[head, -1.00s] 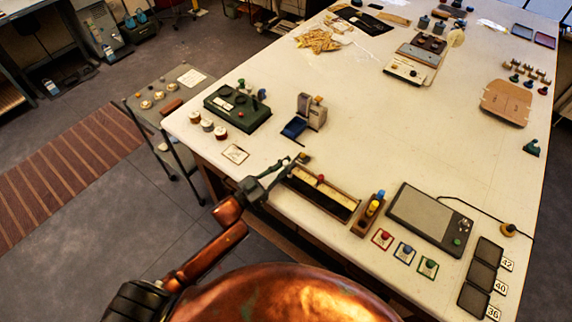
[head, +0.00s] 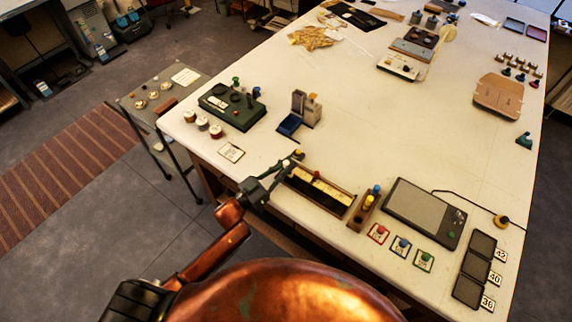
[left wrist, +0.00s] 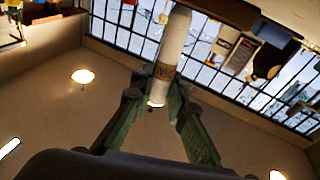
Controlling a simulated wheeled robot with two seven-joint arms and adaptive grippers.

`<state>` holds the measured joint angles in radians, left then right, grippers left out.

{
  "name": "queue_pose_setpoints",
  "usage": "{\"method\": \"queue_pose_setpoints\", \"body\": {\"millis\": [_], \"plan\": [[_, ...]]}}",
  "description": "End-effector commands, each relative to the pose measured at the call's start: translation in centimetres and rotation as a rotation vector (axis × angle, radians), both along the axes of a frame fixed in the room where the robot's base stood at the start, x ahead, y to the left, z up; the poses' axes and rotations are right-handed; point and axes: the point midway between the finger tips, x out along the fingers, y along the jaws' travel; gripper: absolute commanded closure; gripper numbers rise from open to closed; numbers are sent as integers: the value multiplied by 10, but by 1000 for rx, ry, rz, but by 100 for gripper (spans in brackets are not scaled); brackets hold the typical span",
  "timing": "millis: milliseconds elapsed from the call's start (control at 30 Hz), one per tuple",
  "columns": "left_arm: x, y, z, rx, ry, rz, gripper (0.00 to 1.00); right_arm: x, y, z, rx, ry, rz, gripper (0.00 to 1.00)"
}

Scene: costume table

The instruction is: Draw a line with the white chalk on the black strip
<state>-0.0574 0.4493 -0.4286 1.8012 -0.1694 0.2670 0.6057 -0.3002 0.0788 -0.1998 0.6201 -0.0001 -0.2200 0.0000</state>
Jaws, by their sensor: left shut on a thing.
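My left gripper (head: 284,168) is at the near edge of the white table, by the left end of a long wooden-framed tray. In the left wrist view, the green fingers of the left gripper (left wrist: 158,100) are shut on a white cylinder, the white chalk (left wrist: 172,45), with a brown printed band. The chalk points away from the fingers. In the head view the chalk is too small to make out. The tray holds a black strip (head: 306,193) beside a cream one. I cannot tell whether the chalk touches the strip. My right gripper is not in view.
A wooden holder (head: 362,212) with yellow and blue pieces stands right of the tray. A grey tablet (head: 420,210) lies beyond it. The middle of the table is clear.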

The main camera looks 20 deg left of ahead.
Motion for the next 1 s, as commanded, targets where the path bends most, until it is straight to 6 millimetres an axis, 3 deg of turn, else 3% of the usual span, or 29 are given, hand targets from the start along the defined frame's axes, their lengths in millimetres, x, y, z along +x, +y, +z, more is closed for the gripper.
{"method": "queue_pose_setpoints", "body": {"millis": [1000], "plan": [[-7, -19, -2, 1, 3, 1, 100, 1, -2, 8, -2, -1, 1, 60]]}}
